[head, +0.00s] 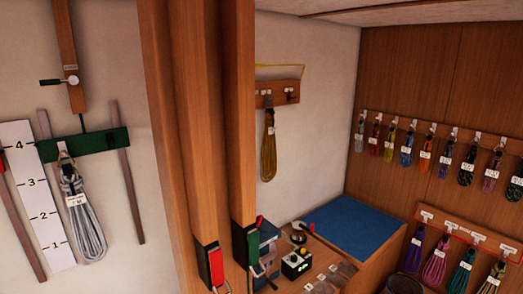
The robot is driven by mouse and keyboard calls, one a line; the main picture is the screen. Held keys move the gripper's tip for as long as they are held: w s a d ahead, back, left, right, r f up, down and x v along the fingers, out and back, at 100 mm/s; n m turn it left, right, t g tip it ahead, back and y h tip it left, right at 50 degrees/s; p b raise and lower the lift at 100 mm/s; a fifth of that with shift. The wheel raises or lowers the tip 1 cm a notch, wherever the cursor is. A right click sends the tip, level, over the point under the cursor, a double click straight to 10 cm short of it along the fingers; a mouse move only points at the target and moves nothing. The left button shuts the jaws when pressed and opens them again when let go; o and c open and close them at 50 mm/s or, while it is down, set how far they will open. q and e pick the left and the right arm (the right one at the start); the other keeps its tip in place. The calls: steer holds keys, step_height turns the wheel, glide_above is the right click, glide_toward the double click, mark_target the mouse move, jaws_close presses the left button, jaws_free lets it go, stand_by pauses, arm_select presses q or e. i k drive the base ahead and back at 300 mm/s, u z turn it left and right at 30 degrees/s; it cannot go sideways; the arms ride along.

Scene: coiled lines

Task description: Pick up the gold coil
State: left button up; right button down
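A gold coil (268,157) hangs from a small wooden hook board (276,94) on the pale wall, just right of the wooden posts. A yellow line runs around the top of the board.
Below are a blue-topped surface (355,228) and a bench with a small black box (296,265). Rows of coloured coils (436,150) hang on the right wall. A grey coil (82,215) hangs at left.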

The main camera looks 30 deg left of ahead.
mark_target(269, 161)
steer(key=z, duration=0.4)
steer(key=i, duration=1.35)
steer(key=u, duration=0.3)
